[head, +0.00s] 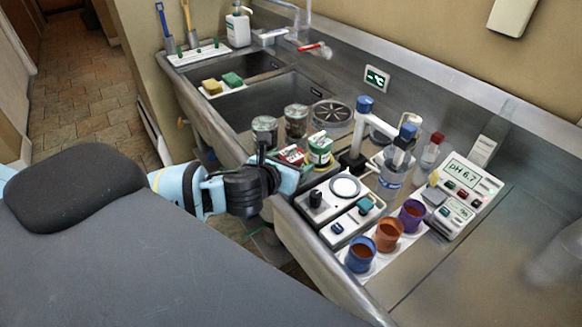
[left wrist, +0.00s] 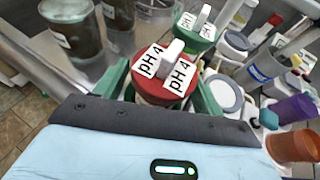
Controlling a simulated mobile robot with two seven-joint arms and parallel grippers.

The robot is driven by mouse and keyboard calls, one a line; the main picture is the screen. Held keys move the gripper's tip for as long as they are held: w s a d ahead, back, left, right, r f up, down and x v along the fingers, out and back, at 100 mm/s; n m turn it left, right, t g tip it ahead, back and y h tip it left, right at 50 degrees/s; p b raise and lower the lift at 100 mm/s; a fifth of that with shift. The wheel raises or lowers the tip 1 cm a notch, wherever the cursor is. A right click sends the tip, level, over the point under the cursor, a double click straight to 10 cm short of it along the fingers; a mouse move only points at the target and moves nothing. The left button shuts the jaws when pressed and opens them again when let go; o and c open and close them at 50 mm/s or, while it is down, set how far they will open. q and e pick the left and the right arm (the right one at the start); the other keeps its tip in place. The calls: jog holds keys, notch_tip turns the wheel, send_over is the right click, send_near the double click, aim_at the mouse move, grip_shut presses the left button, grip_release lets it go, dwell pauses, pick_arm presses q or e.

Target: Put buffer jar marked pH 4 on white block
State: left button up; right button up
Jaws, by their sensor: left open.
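The pH 4 buffer jar (head: 292,155) has a red lid with a white knob and white labels. It stands on the steel counter beside the green-lidded jar (head: 320,148). My left gripper (head: 284,174) is open at the counter's front edge, right by the red-lidded jar. In the left wrist view the red lid (left wrist: 168,76) with its pH 4 labels lies between the green fingers; whether they touch the jar I cannot tell. Two white boxes, one with a round plate (head: 345,186) and one with a teal knob (head: 352,219), stand to the right; which is the white block I cannot tell.
Glass jars with dark contents (head: 265,133) stand behind. A stand with a blue-topped post (head: 363,106), a beaker (head: 390,178) and a pH meter (head: 466,184) stand right. Blue, orange and purple buckets (head: 388,235) are in front. The counter's right part is clear.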

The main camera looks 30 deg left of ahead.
pick_arm(q)
jog(key=shift+c, duration=0.3)
grip_shut()
jog(key=shift+a+r, duration=0.1)
dwell(0.5)
